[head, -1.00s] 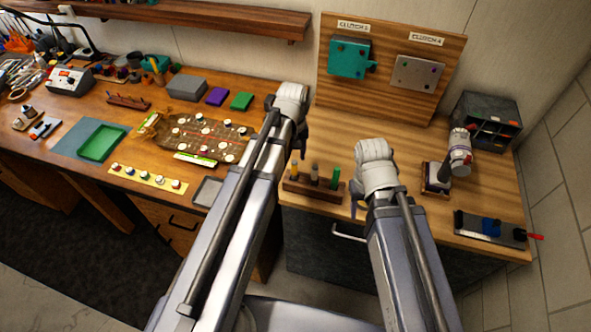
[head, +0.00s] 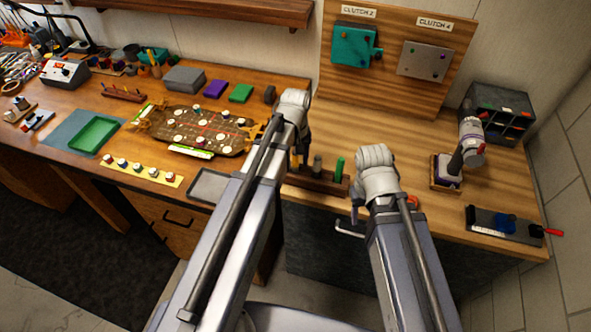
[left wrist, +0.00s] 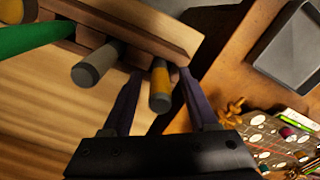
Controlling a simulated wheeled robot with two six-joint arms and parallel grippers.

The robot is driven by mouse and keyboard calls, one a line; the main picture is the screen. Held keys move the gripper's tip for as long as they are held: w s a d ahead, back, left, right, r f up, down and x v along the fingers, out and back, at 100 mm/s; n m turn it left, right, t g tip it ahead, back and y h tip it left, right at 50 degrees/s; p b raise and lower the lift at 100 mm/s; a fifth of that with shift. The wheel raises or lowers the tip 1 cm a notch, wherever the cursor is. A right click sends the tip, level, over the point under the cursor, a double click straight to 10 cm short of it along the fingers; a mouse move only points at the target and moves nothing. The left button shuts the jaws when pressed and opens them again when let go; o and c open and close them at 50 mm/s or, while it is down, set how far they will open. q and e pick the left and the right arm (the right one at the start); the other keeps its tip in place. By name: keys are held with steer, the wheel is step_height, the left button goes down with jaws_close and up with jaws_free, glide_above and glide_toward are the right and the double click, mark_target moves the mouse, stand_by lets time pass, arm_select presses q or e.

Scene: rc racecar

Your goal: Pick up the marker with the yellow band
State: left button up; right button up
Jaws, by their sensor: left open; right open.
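The marker with the yellow band (left wrist: 160,84) stands in a wooden holder (left wrist: 150,33) at the end of the row. In the left wrist view it lies between the two fingers of my open left gripper (left wrist: 159,98), with no clear grip on it. In the head view my left gripper (head: 299,160) is over the left end of the holder (head: 320,184) and mostly hides this marker. A grey marker (left wrist: 98,64) and a green marker (left wrist: 35,38) stand beside it in the same holder. My right gripper (head: 356,208) is open and empty, right of the holder.
A grey tray (head: 208,186) lies left of my left arm, near a brown board with white discs (head: 205,130). A small device in a wooden base (head: 447,178) and a black-and-blue fixture (head: 500,226) stand at right. The bench middle behind the holder is clear.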

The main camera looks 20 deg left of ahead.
arm_select(q)
steer(key=shift+f, duration=0.2)
jaws_close()
stand_by(0.4)
